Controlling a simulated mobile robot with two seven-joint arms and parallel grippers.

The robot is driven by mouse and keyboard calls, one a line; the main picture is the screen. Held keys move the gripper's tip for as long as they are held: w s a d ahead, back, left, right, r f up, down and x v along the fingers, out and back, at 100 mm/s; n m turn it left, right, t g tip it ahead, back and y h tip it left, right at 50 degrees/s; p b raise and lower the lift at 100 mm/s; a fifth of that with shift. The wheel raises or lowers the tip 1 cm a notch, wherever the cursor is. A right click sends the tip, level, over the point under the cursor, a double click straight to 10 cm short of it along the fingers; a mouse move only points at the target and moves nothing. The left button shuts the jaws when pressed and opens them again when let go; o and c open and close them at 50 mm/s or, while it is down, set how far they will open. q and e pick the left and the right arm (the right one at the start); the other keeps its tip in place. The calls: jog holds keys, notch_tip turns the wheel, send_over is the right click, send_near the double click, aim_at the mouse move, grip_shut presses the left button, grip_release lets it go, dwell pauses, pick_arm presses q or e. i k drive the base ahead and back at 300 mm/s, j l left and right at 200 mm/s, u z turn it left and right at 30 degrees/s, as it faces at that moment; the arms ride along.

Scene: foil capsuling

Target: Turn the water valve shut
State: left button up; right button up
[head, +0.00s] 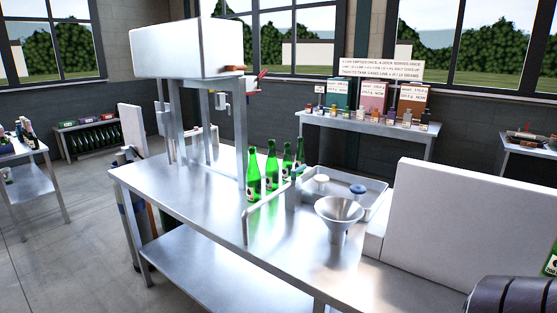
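No part is clearly recognizable as the water valve. A small red lever (262,75) sticks out at the right of the white tank (180,48) on the filling stand. I cannot tell whether either is open or shut. Neither of my grippers is in view.
Several green bottles (271,168) stand behind a bent rail (246,226) on the steel table (200,205). A metal funnel (339,212) stands right of them. A large white block (460,220) fills the right. The table's front left is clear.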

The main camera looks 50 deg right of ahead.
aim_at(294, 172)
jog(key=i+j+z, duration=0.2)
jog(key=i, duration=0.4)
jog(key=i+z, duration=0.25)
jog(key=i, duration=0.35)
jog(key=i+j+z, duration=0.2)
jog(key=z, duration=0.2)
jog(key=i+j+z, duration=0.85)
jog(key=j+z, duration=0.3)
jog(key=l, duration=0.1)
